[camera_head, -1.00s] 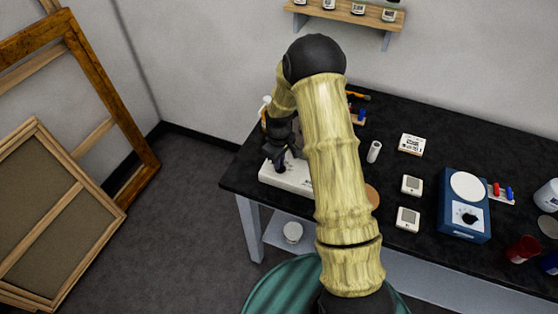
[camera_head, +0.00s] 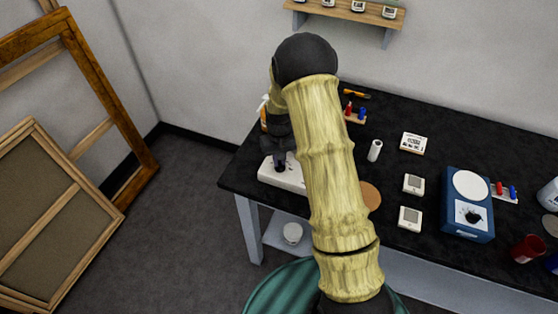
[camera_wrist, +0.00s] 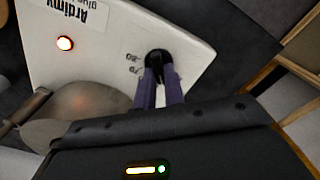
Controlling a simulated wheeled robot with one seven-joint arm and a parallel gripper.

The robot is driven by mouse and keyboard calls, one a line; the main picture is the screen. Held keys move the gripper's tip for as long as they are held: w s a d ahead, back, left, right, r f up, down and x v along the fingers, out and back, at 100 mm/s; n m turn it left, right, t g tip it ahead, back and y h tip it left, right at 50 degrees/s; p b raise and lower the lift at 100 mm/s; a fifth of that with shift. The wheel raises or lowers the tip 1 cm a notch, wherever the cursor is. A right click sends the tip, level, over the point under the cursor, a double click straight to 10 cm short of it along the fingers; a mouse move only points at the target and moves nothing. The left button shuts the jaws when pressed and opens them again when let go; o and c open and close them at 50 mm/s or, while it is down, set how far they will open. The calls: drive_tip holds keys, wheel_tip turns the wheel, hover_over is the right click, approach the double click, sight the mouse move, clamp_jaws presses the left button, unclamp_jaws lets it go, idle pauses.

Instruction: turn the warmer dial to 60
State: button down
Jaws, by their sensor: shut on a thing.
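The glue warmer (camera_wrist: 110,45) is a white unit with printed lettering, a glowing orange light and a black dial (camera_wrist: 158,58) near its corner. In the wrist view, numbers reading about 70 and 80 show beside the dial. My gripper (camera_wrist: 159,72) has its two purple-blue fingers shut on the dial. The dial's pointer and its exact setting are hidden by the fingers. In the head view the warmer (camera_head: 285,178) sits at the table's left front corner, partly behind my arm, with my gripper (camera_head: 281,165) over it.
Wooden frames (camera_head: 60,215) lean at the left. A round brownish metal part (camera_wrist: 70,130) lies beside the warmer's dial area.

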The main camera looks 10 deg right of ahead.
drive_tip(key=m, duration=0.5)
drive_tip(key=shift+d+r+m, duration=0.1)
drive_tip(key=shift+d+m, duration=0.1)
drive_tip(key=shift+m, duration=0.1)
drive_tip(key=m, duration=0.5)
drive_tip(key=shift+d, duration=0.1)
drive_tip(key=c, duration=1.5)
unclamp_jaws()
drive_tip(key=shift+s, duration=0.1)
wheel_tip(320, 180, up, 17)
drive_tip(key=shift+r+b, duration=0.15)
drive_tip(key=shift+b, duration=1)
